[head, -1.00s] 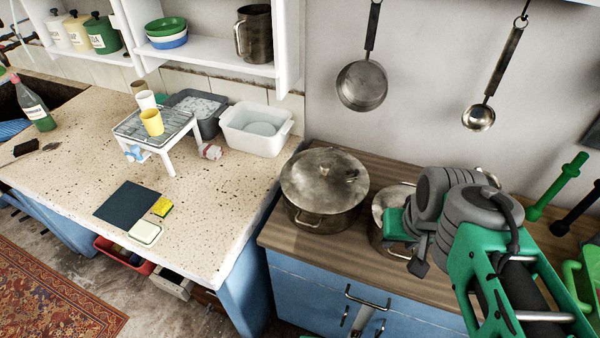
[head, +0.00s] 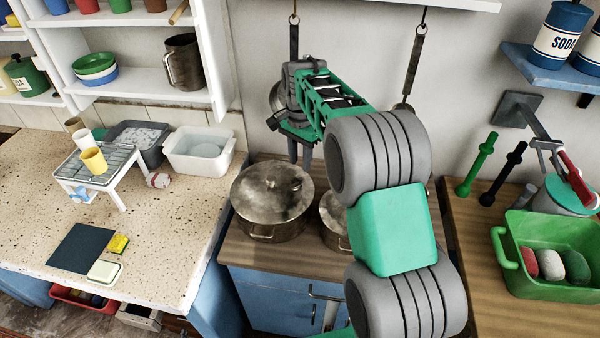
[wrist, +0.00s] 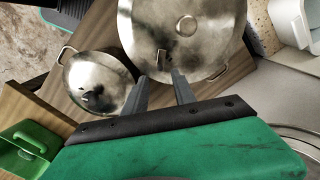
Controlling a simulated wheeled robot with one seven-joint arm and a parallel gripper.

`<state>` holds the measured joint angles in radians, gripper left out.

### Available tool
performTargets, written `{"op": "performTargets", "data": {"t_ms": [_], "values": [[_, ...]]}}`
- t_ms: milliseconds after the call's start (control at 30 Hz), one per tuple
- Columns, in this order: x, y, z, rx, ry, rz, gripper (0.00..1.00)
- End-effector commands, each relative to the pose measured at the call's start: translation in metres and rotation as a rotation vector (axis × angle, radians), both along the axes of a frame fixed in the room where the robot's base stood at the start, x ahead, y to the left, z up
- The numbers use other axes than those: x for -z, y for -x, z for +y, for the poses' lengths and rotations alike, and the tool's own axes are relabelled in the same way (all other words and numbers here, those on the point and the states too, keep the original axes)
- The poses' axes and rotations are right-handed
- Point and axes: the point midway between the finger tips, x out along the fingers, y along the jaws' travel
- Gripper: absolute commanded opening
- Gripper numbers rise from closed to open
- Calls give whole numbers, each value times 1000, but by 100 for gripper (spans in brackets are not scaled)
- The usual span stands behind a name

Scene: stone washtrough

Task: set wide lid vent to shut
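The wide metal lid (head: 262,190) sits on the large pot on the wooden counter. In the wrist view the wide lid (wrist: 203,50) fills the top, with a round knob (wrist: 186,25) at its middle. A small dark vent lever (wrist: 163,60) stands near the lid's edge on the gripper side; its exact setting is hard to tell. My gripper (wrist: 161,82) has its two fingers apart and empty, with the lever just beyond and between the tips. In the head view my gripper (head: 299,160) points down above the lid's right part. Contact is not visible.
A smaller lidded pot (head: 332,222) stands right beside the wide one, partly behind my arm; it also shows in the wrist view (wrist: 98,82). A pan and ladle hang behind my arm. A green tub (head: 560,285) is at the right, and a white basin (head: 200,150) at the left.

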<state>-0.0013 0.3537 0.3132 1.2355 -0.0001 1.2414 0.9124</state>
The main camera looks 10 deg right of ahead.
Motion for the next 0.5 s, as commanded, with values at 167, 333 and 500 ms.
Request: {"op": "performTargets", "data": {"t_ms": [167, 333, 500], "values": [[33, 2, 0, -2, 0, 4, 32], [59, 1, 0, -3, 0, 1, 32], [67, 1, 0, -4, 0, -2, 32]]}}
